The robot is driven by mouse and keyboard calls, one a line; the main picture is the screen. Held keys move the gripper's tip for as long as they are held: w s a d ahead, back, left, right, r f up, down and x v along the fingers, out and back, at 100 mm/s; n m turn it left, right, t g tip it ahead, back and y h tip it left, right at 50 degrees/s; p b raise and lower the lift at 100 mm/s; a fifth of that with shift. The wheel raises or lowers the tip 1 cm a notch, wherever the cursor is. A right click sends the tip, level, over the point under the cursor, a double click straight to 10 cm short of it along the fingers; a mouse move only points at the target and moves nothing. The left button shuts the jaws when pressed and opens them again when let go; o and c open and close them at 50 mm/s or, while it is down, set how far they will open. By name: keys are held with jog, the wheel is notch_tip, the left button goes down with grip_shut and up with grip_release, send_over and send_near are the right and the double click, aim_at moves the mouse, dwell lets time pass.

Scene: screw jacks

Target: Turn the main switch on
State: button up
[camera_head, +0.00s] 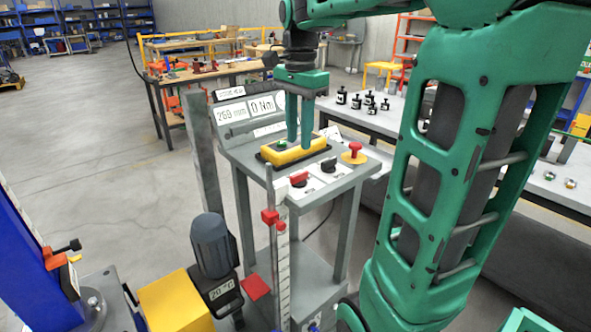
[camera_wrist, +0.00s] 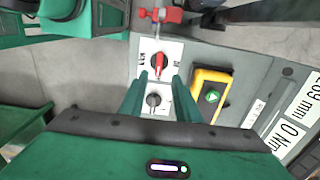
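The likely main switch is a red rotary knob (camera_head: 298,179) on a white plate at the front of the grey control panel (camera_head: 246,157). In the wrist view the red knob (camera_wrist: 158,64) lies beyond my fingertips, its handle roughly along the picture's vertical; its lettering is too small to read surely. My gripper (camera_head: 299,144) points down over the panel, fingers apart and empty. In the head view its tips overlap the yellow button box (camera_head: 272,155). In the wrist view my gripper (camera_wrist: 160,77) frames the black knob (camera_wrist: 153,100) between its fingers, apparently without touching it.
A red mushroom button (camera_head: 354,148) on yellow stands at the panel's right. The yellow box (camera_wrist: 198,104) has a green button (camera_wrist: 212,96). A red-clamped upright scale (camera_head: 283,255) rises close to the panel's front. Display signs (camera_head: 232,112) stand behind.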

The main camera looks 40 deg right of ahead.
aim_at(299, 173)
notch_tip(299, 173, down, 10)
jog(key=shift+r, duration=0.15)
dwell(0.4)
grip_shut()
